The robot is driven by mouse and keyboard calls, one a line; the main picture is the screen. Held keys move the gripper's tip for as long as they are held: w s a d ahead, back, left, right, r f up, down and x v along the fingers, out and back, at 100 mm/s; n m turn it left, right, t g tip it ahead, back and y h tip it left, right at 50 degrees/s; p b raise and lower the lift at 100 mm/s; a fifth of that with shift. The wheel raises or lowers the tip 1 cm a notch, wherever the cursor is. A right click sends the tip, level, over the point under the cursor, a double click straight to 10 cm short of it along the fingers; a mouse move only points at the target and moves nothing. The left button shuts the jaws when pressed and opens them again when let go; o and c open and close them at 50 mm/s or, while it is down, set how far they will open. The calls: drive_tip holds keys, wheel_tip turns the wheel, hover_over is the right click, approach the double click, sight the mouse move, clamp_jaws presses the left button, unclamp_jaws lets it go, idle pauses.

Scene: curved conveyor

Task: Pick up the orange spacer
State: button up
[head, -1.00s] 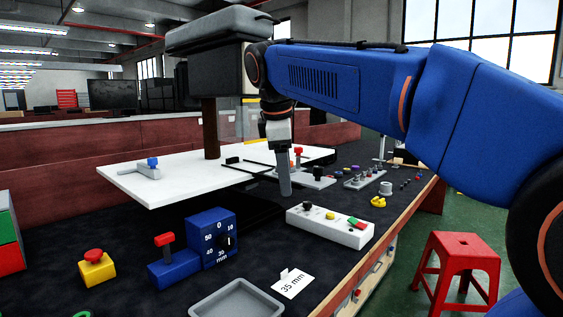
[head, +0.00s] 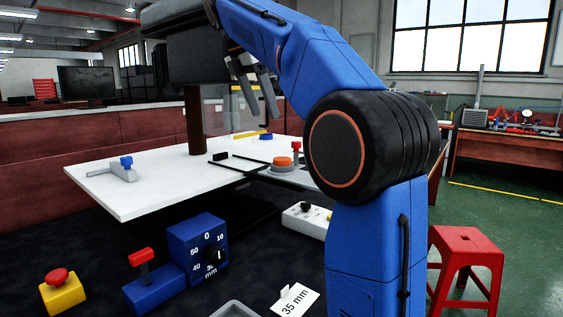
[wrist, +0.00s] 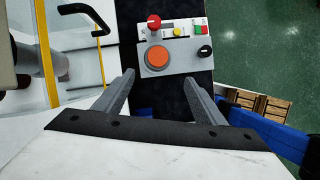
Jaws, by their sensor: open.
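The orange spacer (head: 283,160) is a flat orange disc on a round grey seat of a light grey fixture plate (head: 300,178), by the far right side of the white table. It also shows in the wrist view (wrist: 157,57), flat and uncovered, beside a red-knobbed lever (wrist: 154,22). My gripper (head: 266,117) is open and empty, raised above and behind the spacer in the head view, with its fingers pointing down. In the wrist view the spacer lies ahead of the space between my gripper's fingertips (wrist: 159,77), apart from both.
A white table (head: 140,190) stands left of the fixture, with a black rail (head: 240,160) near the spacer. A white control box (head: 302,218) is close in front, partly hidden by my arm. A blue dial box (head: 197,250) and red stool (head: 466,262) stand nearer.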

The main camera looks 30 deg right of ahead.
approach(281, 158)
drive_tip(key=s+f, duration=0.1)
drive_tip(key=f, duration=0.1)
drive_tip(key=shift+w+d+x, duration=0.1)
drive_tip(key=shift+d+x, duration=0.05)
drive_tip(key=shift+x, duration=1.3)
drive_tip(key=shift+w+d+x, duration=0.1)
drive_tip(key=shift+x, duration=1.35)
drive_tip(key=shift+r, duration=0.15)
drive_tip(key=c, duration=1.1)
